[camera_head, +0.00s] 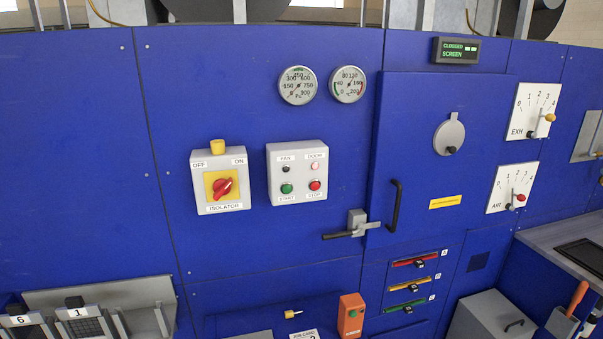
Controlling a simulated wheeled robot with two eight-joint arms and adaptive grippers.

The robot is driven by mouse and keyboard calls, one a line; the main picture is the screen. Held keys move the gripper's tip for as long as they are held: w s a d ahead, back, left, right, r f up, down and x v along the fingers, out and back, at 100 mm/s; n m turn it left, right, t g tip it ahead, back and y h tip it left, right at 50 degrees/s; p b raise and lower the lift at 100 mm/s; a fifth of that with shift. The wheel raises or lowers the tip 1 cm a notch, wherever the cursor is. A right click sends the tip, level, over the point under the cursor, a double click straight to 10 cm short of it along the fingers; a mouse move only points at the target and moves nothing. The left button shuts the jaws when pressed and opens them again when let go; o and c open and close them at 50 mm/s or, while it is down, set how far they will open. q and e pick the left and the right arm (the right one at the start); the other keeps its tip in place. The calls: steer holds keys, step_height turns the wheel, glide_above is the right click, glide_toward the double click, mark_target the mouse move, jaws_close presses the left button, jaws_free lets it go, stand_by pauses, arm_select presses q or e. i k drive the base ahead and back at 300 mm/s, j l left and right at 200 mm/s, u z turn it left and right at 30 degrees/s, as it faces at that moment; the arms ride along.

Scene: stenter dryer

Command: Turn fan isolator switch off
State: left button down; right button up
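The isolator switch (209,203) is a light grey box on the blue panel, left of centre. It has a red rotary knob (223,188) on a yellow plate. The labels OFF at upper left and ON at upper right sit above the plate. The knob is tilted, with its upper end leaning right, towards ON. A yellow cylindrical piece (217,146) sits on top of the box. The fan control box (297,174) beside it has a dark FAN lamp, a pinkish DOOR lamp, a green START button and a red STOP button. Neither of my grippers is in view.
A door with a black handle (395,206) and a grey latch (357,223) is right of the boxes. Two gauges (298,86) are above. A grey rack (100,292) juts out at lower left and an orange device (351,316) at bottom centre. The panel around the isolator is clear.

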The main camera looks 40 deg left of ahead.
mark_target(221, 187)
steer(key=u, duration=0.4)
steer(key=j+u, duration=0.1)
steer(key=u, duration=1.15)
steer(key=i+j, duration=0.05)
steer(key=i, duration=0.05)
